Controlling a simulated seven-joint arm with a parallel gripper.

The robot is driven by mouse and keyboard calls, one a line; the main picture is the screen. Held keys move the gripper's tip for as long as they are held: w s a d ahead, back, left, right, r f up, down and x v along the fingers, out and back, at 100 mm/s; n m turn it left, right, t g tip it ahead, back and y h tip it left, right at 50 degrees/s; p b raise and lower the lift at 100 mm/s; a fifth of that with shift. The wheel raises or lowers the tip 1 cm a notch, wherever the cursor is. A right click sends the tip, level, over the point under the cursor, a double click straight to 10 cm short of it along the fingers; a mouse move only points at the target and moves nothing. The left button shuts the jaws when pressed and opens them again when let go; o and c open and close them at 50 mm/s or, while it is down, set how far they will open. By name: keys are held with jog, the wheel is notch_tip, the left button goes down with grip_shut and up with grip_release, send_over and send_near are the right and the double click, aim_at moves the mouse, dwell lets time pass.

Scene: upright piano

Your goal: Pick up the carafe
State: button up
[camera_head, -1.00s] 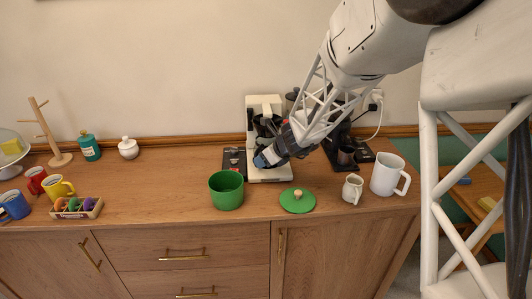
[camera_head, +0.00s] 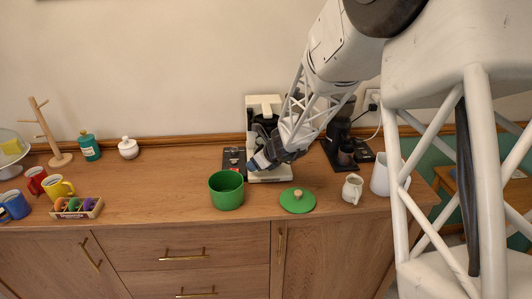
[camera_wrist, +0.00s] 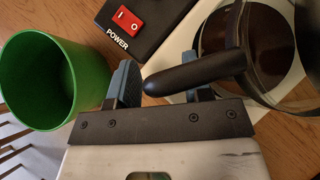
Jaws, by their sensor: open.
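The carafe (camera_wrist: 262,42) is in the right of the wrist view, glass with dark contents and a black handle (camera_wrist: 200,72). My gripper (camera_wrist: 162,86) is open, with one blue-grey finger on either side of the handle's end. I cannot tell whether a finger touches it. In the head view my gripper (camera_head: 262,163) is low in front of the white coffee maker (camera_head: 264,101), and it and my arm hide most of the carafe.
A green pot (camera_head: 226,191) stands close left of my gripper, also in the wrist view (camera_wrist: 50,80). A black power switch box (camera_head: 234,160) is beside the coffee maker. A green lid (camera_head: 298,200), small pitcher (camera_head: 352,189) and white mug (camera_head: 381,176) stand to the right.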

dwell(0.3)
grip_shut()
jog(key=shift+r, duration=0.3)
dwell(0.6)
jog(key=shift+s, duration=8.85)
jog(key=shift+s, duration=0.15)
